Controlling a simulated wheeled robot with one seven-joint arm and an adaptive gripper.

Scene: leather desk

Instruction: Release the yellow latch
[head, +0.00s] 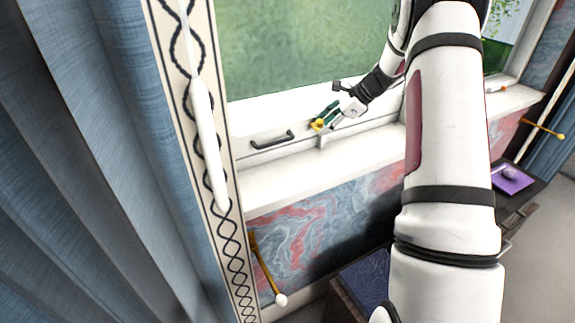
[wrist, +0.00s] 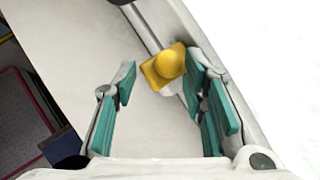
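The yellow latch (head: 317,125) sits on the white window frame, at the lower rail of the window. In the wrist view the latch (wrist: 168,66) shows as a yellow plate with a rounded knob beside a grey metal bar. My gripper (head: 331,117) is right at the latch in the head view. In the wrist view my gripper (wrist: 160,84) is open, with teal pads apart and nothing between them. The latch lies ahead of the opening, close to the right finger's tip. I cannot tell whether that finger touches it.
A dark handle (head: 272,140) is on the window frame left of the latch. The white sill (head: 285,178) runs below. Blue curtains (head: 90,160) hang at the left. A dark desk with a purple item (head: 512,180) stands at the lower right.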

